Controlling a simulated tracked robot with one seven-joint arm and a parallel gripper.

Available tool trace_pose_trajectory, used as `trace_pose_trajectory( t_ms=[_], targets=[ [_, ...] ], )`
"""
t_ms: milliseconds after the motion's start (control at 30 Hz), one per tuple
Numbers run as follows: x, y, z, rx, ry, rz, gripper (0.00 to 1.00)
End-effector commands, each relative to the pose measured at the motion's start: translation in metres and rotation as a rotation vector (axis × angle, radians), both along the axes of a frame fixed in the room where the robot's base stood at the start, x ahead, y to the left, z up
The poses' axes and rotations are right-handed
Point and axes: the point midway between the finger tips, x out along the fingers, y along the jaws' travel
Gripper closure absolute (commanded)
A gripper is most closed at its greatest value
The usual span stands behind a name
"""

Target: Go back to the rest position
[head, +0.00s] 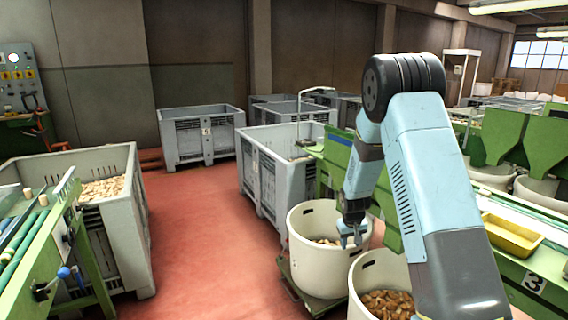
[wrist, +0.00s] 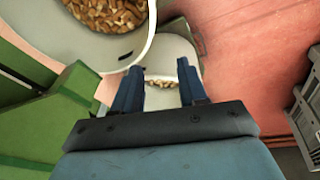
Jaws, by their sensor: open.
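My gripper (head: 350,238) hangs from my arm over the near side of a white tub (head: 315,268) that holds some cork stoppers (head: 326,241). In the wrist view my gripper (wrist: 158,82) shows two dark blue fingers, spread apart with nothing between them. Beyond the fingers the white tub (wrist: 178,48) shows with a few corks (wrist: 165,84) in it. Part of this tub is hidden behind my gripper.
A second white tub (head: 362,306), full of brown corks (head: 388,303), stands close at the right. A green machine (head: 515,262) with a yellow tray (head: 511,235) runs along the right. Grey crates (head: 275,178) stand behind. The red floor (head: 215,250) is clear at centre left.

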Motion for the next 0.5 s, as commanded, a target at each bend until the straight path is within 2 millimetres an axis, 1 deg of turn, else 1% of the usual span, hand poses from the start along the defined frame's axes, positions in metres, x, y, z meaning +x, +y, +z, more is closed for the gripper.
trace_pose_trajectory(
  t_ms=[33,100,267,300,367,500],
  targets=[
    [-0.004,0.000,0.021,0.007,-0.013,-0.006,0.58],
    [-0.011,0.000,0.044,0.015,-0.020,-0.016,0.58],
    [-0.031,0.000,0.095,0.033,-0.042,-0.033,0.58],
    [-0.038,0.000,0.107,0.038,-0.046,-0.038,0.58],
    [-0.047,0.000,0.125,0.044,-0.055,-0.044,0.58],
    [-0.070,-0.001,0.165,0.059,-0.072,-0.057,0.58]
  ],
)
